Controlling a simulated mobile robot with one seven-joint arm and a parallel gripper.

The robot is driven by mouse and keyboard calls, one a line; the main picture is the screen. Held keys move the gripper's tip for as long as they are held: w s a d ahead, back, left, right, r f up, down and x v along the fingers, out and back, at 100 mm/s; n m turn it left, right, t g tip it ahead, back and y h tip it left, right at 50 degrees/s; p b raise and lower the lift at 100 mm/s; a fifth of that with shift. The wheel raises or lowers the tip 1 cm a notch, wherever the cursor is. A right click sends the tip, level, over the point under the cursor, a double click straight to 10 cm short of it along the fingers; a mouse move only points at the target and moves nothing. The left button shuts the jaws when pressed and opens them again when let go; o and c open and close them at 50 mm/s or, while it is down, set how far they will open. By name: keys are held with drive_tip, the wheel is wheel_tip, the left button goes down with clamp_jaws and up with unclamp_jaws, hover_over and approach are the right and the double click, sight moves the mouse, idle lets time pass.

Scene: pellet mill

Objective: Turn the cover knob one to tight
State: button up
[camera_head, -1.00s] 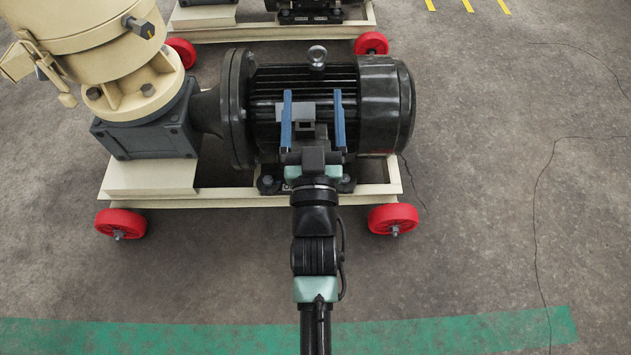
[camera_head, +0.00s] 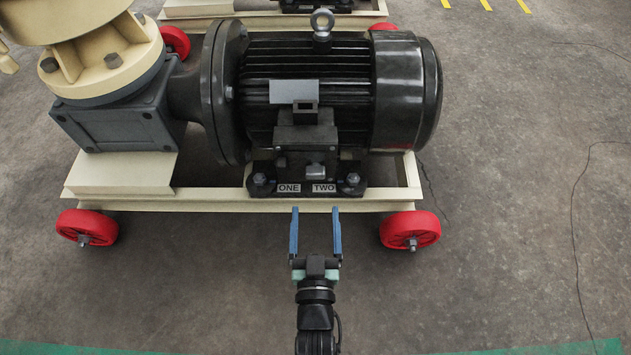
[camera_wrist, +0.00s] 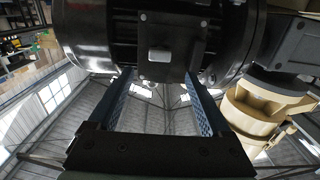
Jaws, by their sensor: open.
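The black motor (camera_head: 340,80) carries a dark terminal box (camera_head: 305,138) on its near side, with a grey plate (camera_head: 294,92) on top. Labels ONE (camera_head: 289,188) and TWO (camera_head: 323,188) sit side by side on the motor foot below the box. A bolt-like head (camera_head: 260,179) is left of ONE and another (camera_head: 352,179) right of TWO; I cannot tell which part is cover knob one. My gripper (camera_head: 316,212) is open and empty, its blue fingers in front of the frame, below the labels in the picture. The wrist view shows the box's grey square (camera_wrist: 160,54) beyond the fingers.
The cream frame (camera_head: 220,200) under the motor has red wheels (camera_head: 410,230) (camera_head: 87,227). A grey gearbox (camera_head: 120,125) with a cream housing (camera_head: 105,60) stands at the left. The floor to the right is clear.

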sight(315, 178)
drive_tip(key=w+b, duration=0.3)
drive_tip(key=w, duration=0.5)
drive_tip(key=shift+f+b, duration=0.15)
drive_tip(key=shift+b, duration=0.25)
drive_tip(key=shift+w, duration=0.6)
clamp_jaws()
